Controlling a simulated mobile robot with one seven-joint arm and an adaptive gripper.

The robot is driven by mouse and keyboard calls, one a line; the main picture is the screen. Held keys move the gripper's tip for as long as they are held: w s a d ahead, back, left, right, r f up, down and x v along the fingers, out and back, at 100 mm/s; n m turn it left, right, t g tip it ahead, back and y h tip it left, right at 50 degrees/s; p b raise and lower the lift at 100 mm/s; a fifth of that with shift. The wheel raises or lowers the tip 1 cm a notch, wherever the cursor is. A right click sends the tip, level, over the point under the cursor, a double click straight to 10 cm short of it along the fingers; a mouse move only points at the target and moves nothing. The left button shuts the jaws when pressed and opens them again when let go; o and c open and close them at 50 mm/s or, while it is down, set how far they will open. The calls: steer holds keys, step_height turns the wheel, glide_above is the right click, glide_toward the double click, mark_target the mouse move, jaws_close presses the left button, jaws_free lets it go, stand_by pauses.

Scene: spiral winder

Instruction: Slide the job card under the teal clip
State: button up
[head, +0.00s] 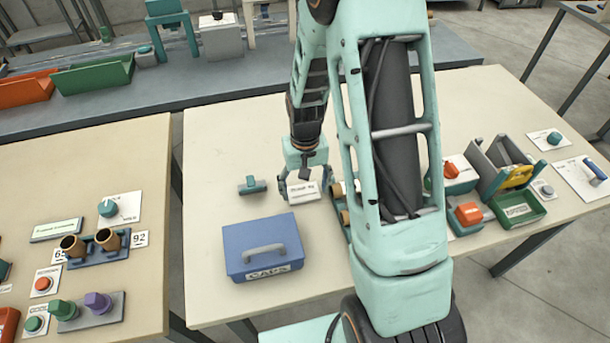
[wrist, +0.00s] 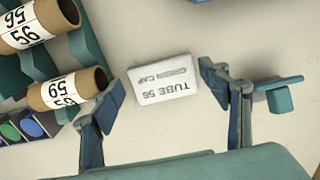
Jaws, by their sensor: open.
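The job card (head: 303,191) is a small white slip lying on the table under my gripper. In the wrist view the card (wrist: 163,80) reads "TUBE 56 GREEN CAP" upside down and lies between the fingertips. My gripper (head: 306,180) is open above the card, and a clear gap shows on each side of it in the wrist view (wrist: 163,88). The teal clip (head: 252,185) stands on the table just left of the card. In the wrist view the clip (wrist: 278,92) is beyond the right finger, apart from the card.
A blue box (head: 263,248) labelled CAPS stands in front of the clip. A green bin (head: 519,209) and other fixtures stand at right. The table behind the clip is clear.

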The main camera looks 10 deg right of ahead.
mark_target(303, 193)
steer(key=shift+f, duration=1.15)
steer(key=c, duration=0.8)
steer(key=shift+a, duration=0.15)
